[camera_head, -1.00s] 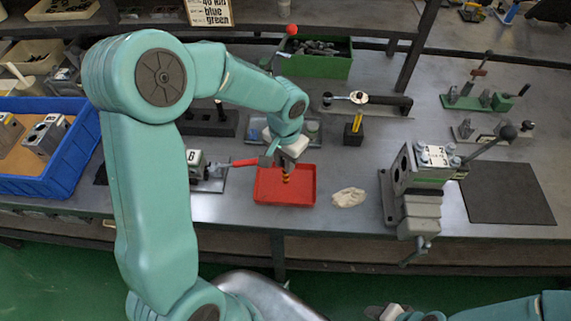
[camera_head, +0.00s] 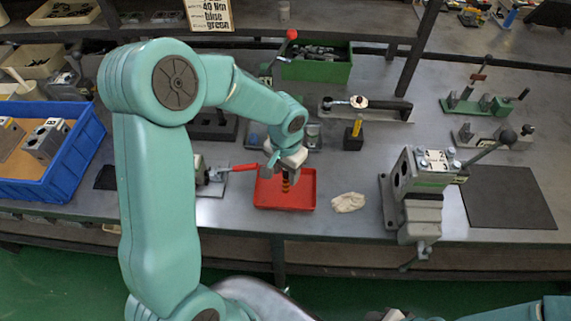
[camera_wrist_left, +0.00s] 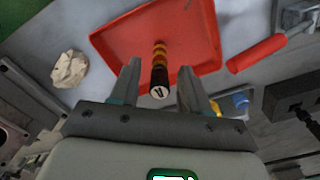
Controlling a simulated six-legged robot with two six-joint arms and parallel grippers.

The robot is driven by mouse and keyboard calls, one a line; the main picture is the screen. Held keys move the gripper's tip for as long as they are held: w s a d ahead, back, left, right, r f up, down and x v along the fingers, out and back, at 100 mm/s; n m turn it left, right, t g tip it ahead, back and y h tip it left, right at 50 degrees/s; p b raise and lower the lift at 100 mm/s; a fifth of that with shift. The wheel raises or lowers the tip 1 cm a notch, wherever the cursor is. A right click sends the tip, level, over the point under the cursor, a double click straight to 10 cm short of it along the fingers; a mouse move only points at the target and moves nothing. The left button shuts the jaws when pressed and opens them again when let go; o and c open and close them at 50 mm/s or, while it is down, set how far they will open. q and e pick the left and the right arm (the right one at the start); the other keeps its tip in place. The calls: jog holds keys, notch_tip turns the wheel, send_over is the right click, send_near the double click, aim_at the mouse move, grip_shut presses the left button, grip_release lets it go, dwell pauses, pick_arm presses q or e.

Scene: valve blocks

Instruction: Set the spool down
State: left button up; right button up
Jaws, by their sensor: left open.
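The spool (camera_head: 286,183) is a slim dark cylinder with orange bands, standing in the red tray (camera_head: 303,201). In the left wrist view the spool (camera_wrist_left: 160,70) shows its black end, marked with a letter A, towards the camera. My left gripper (camera_head: 284,170) is open just above the tray, over the spool's upper end. In the left wrist view its two fingers (camera_wrist_left: 160,66) lie on either side of the spool with gaps visible. The spool's foot appears to be on the tray floor. My right arm shows only at the bottom right edge, and its jaws are not clear.
A crumpled cloth (camera_head: 348,202) lies right of the tray. A red-handled clamp (camera_head: 232,170) is close on the left. A blue bin (camera_head: 75,165) is at left.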

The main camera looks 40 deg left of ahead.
pick_arm(q)
jog(key=shift+w+r, duration=0.1)
jog(key=shift+r, duration=0.45)
notch_tip(320, 180, up, 11)
jog(key=shift+s, duration=0.2)
